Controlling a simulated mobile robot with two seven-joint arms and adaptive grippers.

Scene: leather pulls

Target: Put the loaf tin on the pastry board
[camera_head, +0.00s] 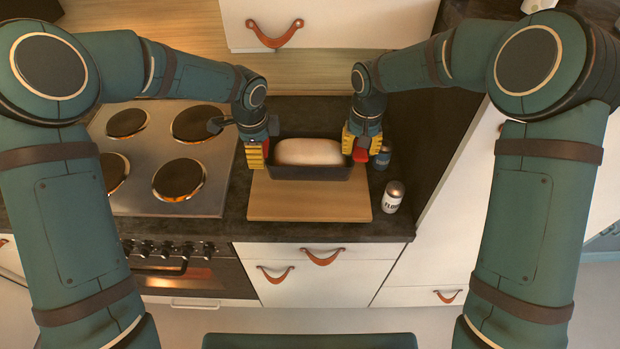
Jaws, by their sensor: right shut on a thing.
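The dark loaf tin (310,172) holds a pale loaf (309,151). It is level, over or on the back part of the wooden pastry board (310,205); I cannot tell whether its base touches the board. My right gripper (361,147), with yellow fingers, is shut on the tin's right end. My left gripper (258,152) is at the tin's left end, its fingers seen edge-on, so its closure is unclear. The front part of the board is bare.
A white flour shaker (393,197) stands just right of the board, with a blue-labelled jar (382,158) behind it. A hob (165,150) with several round plates lies to the left. White drawers with leather pulls (322,257) are below the dark counter.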

